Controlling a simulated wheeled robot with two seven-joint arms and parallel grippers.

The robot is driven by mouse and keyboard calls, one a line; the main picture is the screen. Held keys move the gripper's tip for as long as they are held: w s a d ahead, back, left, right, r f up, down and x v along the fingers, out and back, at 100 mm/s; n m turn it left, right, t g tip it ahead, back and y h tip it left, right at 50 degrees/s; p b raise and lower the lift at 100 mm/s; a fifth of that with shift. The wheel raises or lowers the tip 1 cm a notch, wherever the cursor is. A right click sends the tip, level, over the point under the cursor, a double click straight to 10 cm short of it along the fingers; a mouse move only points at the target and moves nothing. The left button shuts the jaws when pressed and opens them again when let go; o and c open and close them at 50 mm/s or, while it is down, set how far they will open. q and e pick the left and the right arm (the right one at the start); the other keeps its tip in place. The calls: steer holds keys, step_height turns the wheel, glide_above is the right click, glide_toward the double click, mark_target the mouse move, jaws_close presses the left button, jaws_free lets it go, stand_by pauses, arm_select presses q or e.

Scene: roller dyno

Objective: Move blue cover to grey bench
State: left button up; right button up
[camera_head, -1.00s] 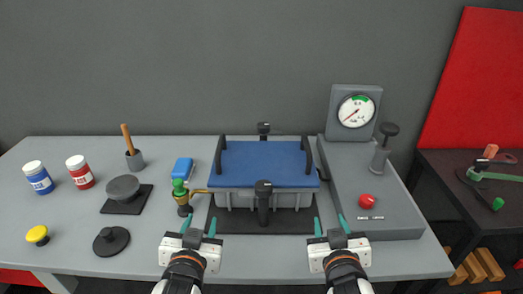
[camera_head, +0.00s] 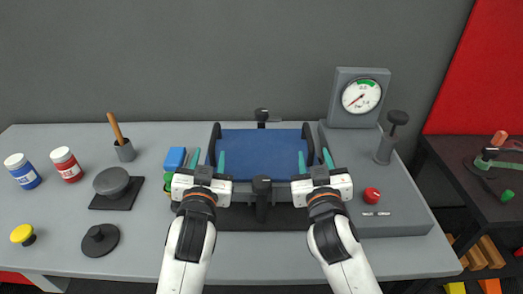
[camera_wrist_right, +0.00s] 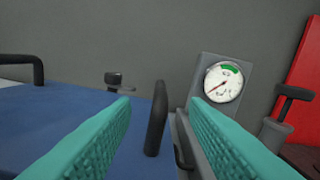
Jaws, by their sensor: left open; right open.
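The blue cover (camera_head: 262,152) lies flat on a grey box at the middle of the grey bench (camera_head: 130,252). It has a black bar handle on its left edge (camera_head: 214,143) and one on its right edge (camera_head: 308,144). My left gripper (camera_head: 208,163) is open at the left handle, with teal fingers on either side of it. My right gripper (camera_head: 314,163) is open at the right handle. In the right wrist view the cover (camera_wrist_right: 50,120) is at the left and its right handle (camera_wrist_right: 157,118) stands between the open fingers (camera_wrist_right: 165,125).
Black clamp knobs stand behind (camera_head: 262,117) and in front (camera_head: 262,187) of the cover. A grey console with a gauge (camera_head: 361,97) and a red button (camera_head: 371,194) is at the right.

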mark_target(212, 143)
arm_select(q)
steer(key=w, duration=0.8)
steer(key=shift+w, duration=0.15)
arm_select(e)
steer(key=w, duration=0.8)
steer(key=shift+w, duration=0.15)
arm_select(q)
steer(key=shift+c, duration=0.5)
arm_select(e)
steer(key=shift+c, duration=0.5)
arm_select(q)
jaws_close()
arm_select(e)
jaws_close()
steer(key=shift+d, duration=0.1)
